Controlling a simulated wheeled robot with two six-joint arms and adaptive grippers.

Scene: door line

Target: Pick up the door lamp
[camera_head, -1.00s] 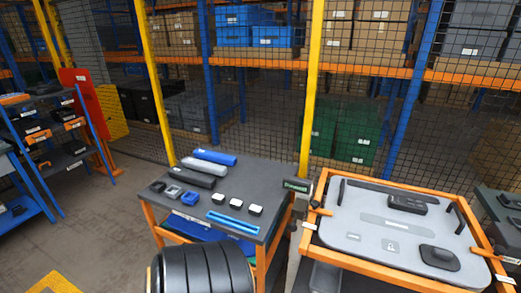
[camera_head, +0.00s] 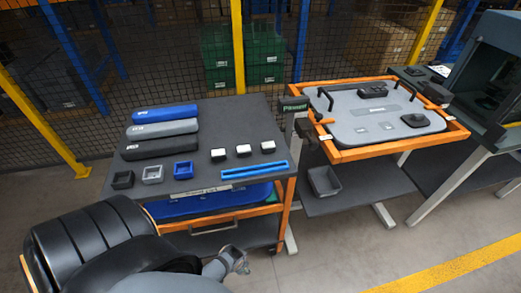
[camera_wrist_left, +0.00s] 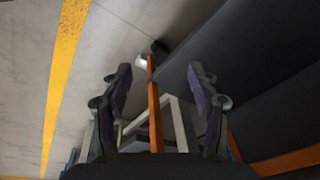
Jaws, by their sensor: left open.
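Three small dark blocks with white tops stand in a row on the dark tabletop in the head view: a left one (camera_head: 218,155), a middle one (camera_head: 243,151) and a right one (camera_head: 268,147). They look like the lamps, though I cannot be sure by shape alone. My left gripper (camera_wrist_left: 160,80) is open and empty in the left wrist view, with floor and an orange table leg beyond its fingers. In the head view, my left arm's end (camera_head: 235,262) is low in front of the table, below the tabletop and apart from the blocks. My right gripper is not in view.
The table (camera_head: 240,110) also holds blue, grey and black bars, three small open bins and a blue strip (camera_head: 255,171). To the right, an orange frame (camera_head: 375,147) holds a grey door panel (camera_head: 370,118). A grey bin (camera_head: 324,181) sits below it.

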